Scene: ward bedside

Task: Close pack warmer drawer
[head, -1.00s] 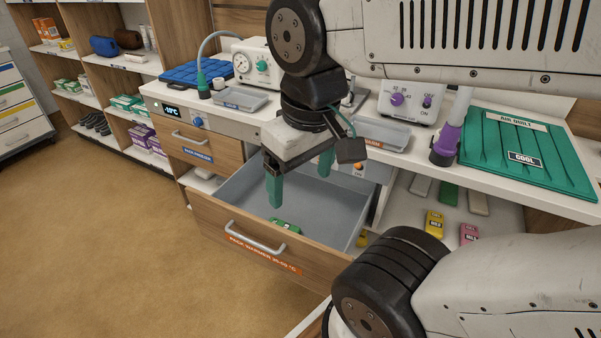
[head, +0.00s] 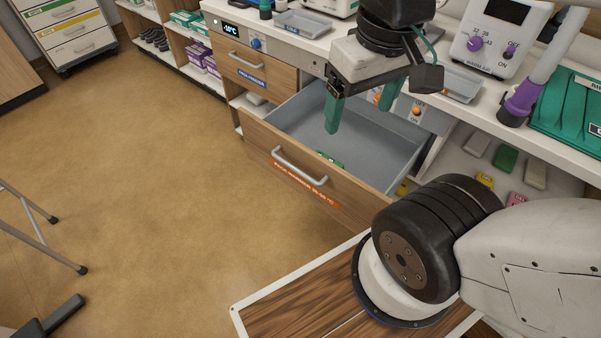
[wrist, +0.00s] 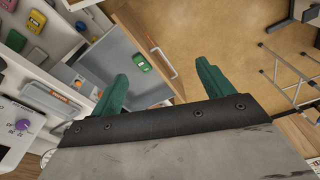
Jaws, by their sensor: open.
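The pack warmer drawer (head: 262,143) is pulled out, with a wooden front, a grey handle (head: 299,165) and an orange label. Its grey inside holds a small green pack (head: 330,159), partly hidden by the front panel in the head view. The drawer front also shows edge-on in the wrist view (wrist: 150,40), with the green pack (wrist: 141,62) inside. My gripper (head: 362,108) has green fingers, is open and empty, and hangs above the drawer, behind its front panel. In the wrist view my gripper's fingers (wrist: 163,88) stand apart with nothing between them.
The pack freezer drawer (head: 244,66) above left is shut. The counter holds a warm-air unit (head: 499,38), a grey tray (head: 462,84) and a green quilt (head: 572,122). Coloured packs lie on the shelf at right. The floor (head: 140,190) before the drawer is clear.

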